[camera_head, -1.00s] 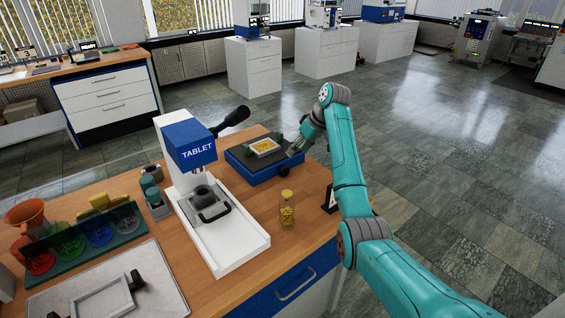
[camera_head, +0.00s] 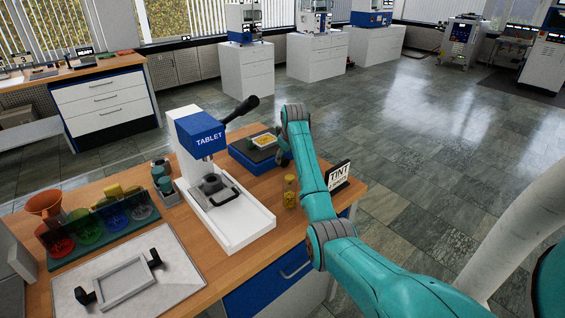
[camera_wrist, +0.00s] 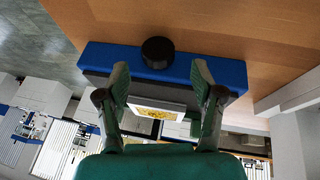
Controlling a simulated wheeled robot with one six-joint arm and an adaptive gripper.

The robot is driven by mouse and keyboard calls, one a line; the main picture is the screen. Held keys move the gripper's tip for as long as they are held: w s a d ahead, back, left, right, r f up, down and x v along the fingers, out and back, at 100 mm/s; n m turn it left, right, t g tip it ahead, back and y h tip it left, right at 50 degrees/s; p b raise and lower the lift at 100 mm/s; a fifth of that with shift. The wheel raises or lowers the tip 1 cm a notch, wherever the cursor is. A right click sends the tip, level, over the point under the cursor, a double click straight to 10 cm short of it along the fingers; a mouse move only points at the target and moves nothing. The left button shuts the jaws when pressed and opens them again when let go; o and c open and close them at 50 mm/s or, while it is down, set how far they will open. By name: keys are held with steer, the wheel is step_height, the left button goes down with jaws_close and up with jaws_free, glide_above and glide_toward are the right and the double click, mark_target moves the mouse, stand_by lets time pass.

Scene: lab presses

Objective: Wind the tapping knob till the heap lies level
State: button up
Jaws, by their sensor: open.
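The blue tapping box (camera_head: 240,158) stands at the back of the wooden bench, with a dark top. In the wrist view its blue face (camera_wrist: 100,57) carries a round black knob (camera_wrist: 158,52). A pale tray (camera_head: 254,144) on top holds a yellow heap (camera_head: 264,139), which also shows in the wrist view (camera_wrist: 155,113); how level it lies I cannot tell. My gripper (camera_wrist: 160,68) is open, its fingers on either side of the knob's line and apart from it. In the head view my arm hides the box's right end and most of the gripper.
A white tablet press (camera_head: 205,165) with a black lever stands left of the box. A jar of yellow pieces (camera_head: 290,192) and a TINT sign (camera_head: 339,175) stand near the bench's right edge.

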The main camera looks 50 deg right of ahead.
mark_target(286, 160)
steer(key=shift+x, duration=2.45)
steer(key=shift+d, duration=0.15)
steer(key=c, duration=1.1)
steer(key=shift+s, duration=0.1)
